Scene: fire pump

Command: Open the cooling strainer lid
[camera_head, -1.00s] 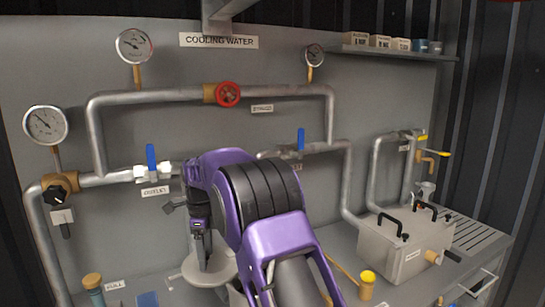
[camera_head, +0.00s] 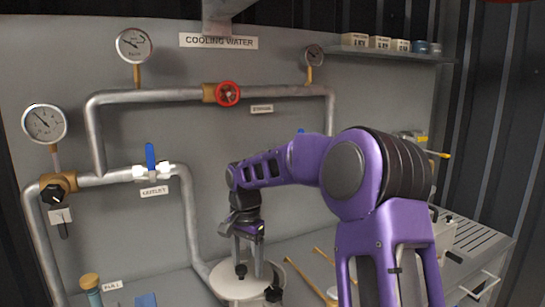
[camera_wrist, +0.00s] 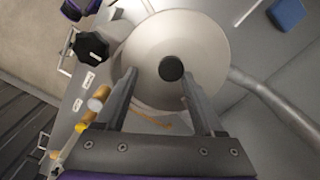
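The cooling strainer shows as a pale round lid (camera_head: 238,287) on the bench, low in the middle of the head view. It also shows in the wrist view (camera_wrist: 205,45), with a round black knob (camera_wrist: 171,69) at its centre. A larger black lobed knob (camera_wrist: 90,47) sits at the lid's edge; it also shows in the head view (camera_head: 273,294). My gripper (camera_head: 248,268) points down over the lid. In the wrist view my gripper (camera_wrist: 158,78) is open and empty, with the centre knob between its spread fingers in the picture. Whether the fingers reach the knob's height is unclear.
Pipes with a blue-handled valve (camera_head: 150,160), red handwheel (camera_head: 228,94) and gauges line the back panel. A blue block (camera_head: 147,299) and a cork-topped bottle (camera_head: 92,288) stand at left. Wooden-handled tools (camera_head: 305,280) lie right of the lid. My arm hides much of the right.

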